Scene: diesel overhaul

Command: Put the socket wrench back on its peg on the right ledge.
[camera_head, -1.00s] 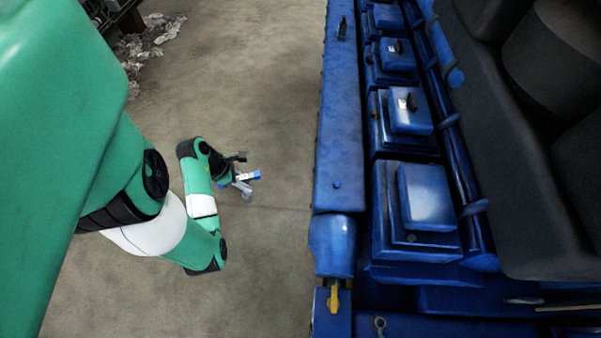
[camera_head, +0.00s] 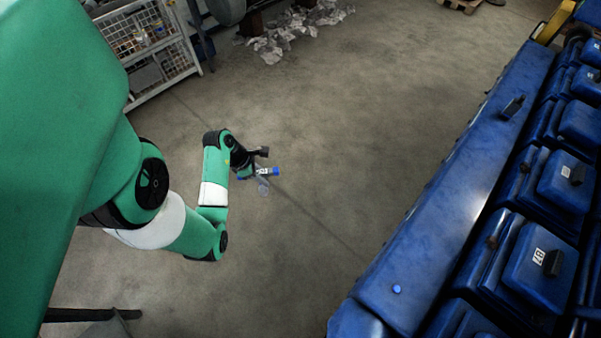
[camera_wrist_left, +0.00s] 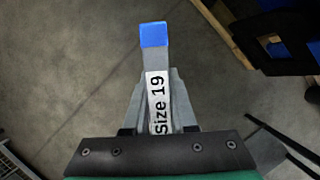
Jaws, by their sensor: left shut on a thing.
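The socket wrench (camera_wrist_left: 155,60) is a grey bar with a blue end and a white label reading "Size 19". In the left wrist view it points away from my left gripper (camera_wrist_left: 158,118), which is shut on it. In the head view my left gripper (camera_head: 259,178) holds the wrench (camera_head: 272,171) above the bare floor, left of the blue engine. A long blue ledge (camera_head: 450,190) runs along the engine's near side. It carries a small black upright piece (camera_head: 512,107) and a small blue knob (camera_head: 397,289). I cannot tell whether either is the peg. My right gripper is not in view.
Blue engine covers with black handles (camera_head: 556,262) line the right side. A wire cage cart (camera_head: 150,45) and crumpled sheeting (camera_head: 290,30) are at the back left. The concrete floor (camera_head: 330,130) between arm and engine is clear.

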